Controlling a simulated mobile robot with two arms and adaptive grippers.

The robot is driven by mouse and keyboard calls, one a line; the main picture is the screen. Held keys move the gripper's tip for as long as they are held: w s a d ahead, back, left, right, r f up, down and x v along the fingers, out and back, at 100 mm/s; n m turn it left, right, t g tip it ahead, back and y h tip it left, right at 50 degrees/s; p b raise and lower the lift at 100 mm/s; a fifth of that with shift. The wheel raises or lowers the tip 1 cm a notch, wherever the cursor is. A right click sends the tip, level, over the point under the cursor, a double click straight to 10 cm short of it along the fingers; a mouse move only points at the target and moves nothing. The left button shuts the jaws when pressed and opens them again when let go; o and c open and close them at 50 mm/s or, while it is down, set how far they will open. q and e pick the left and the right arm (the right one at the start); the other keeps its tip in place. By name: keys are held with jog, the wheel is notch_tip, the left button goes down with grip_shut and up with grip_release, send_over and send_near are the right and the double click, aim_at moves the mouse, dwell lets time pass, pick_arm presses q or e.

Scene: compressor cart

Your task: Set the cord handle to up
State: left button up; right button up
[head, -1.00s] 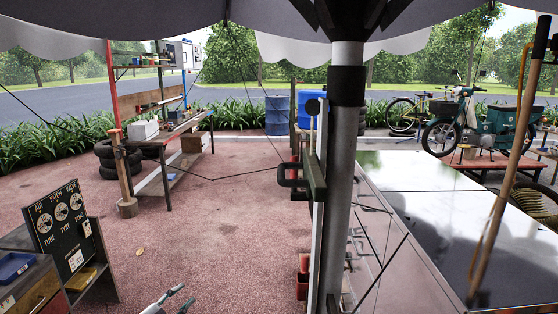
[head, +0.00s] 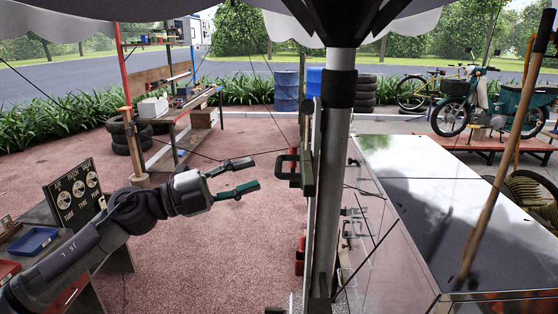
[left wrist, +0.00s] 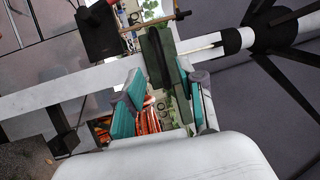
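A black loop-shaped handle (head: 288,177) sticks out to the left from a dark green upright piece (head: 308,160) beside the grey canopy pole (head: 334,190); I take it for the cord handle. My left gripper (head: 250,176) is open and empty. Its fingers point right at the handle's height, with a gap between them and the loop in the picture. In the left wrist view the teal finger pads (left wrist: 163,105) stand apart, and the green piece (left wrist: 172,45) with the dark loop lies beyond the fingertips. My right gripper is not in view.
A shiny table (head: 405,210) stands right of the pole. A wooden pole (head: 497,170) leans at the right. A black sign board (head: 75,195) and a blue tray (head: 33,241) are at the left. A workbench (head: 180,115) stands farther back. Thin cords cross behind the gripper.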

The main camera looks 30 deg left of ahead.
aim_at(280, 162)
pick_arm(q)
jog(key=shift+p+x, duration=0.9)
jog(key=shift+x, duration=2.85)
jog(key=shift+f, duration=0.1)
grip_shut()
